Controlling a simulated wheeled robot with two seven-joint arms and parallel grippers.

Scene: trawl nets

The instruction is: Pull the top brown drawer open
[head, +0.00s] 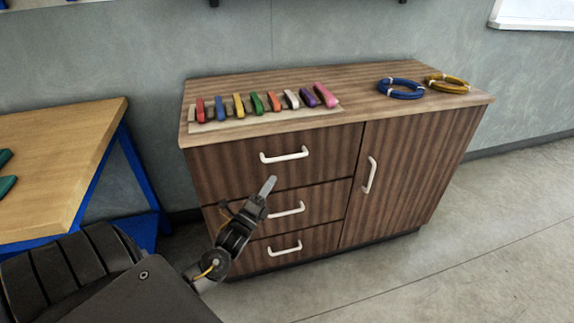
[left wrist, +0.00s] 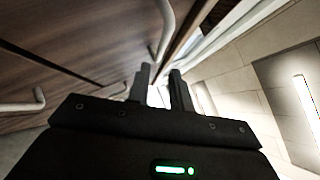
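The brown wooden cabinet (head: 272,203) has three drawers on its left side. The top brown drawer (head: 225,168) is shut, flush with the front, and has a white bar handle (head: 284,155). My left gripper (head: 268,187) is in front of the drawers, its tip appearing just below and left of that handle. In the left wrist view its two fingers (left wrist: 160,88) are apart with nothing seen between them. A white handle (left wrist: 166,28), seemingly the top one, shows beyond the fingertips, near the cabinet's top edge. My right gripper is not in view.
The middle handle (head: 287,209) and bottom handle (head: 285,248) sit below. A door with an upright handle (head: 370,175) is at right. Several coloured items, a blue coil (head: 401,94) and a yellow coil (head: 449,87) lie on top. A workbench (head: 62,150) stands left; floor at right is clear.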

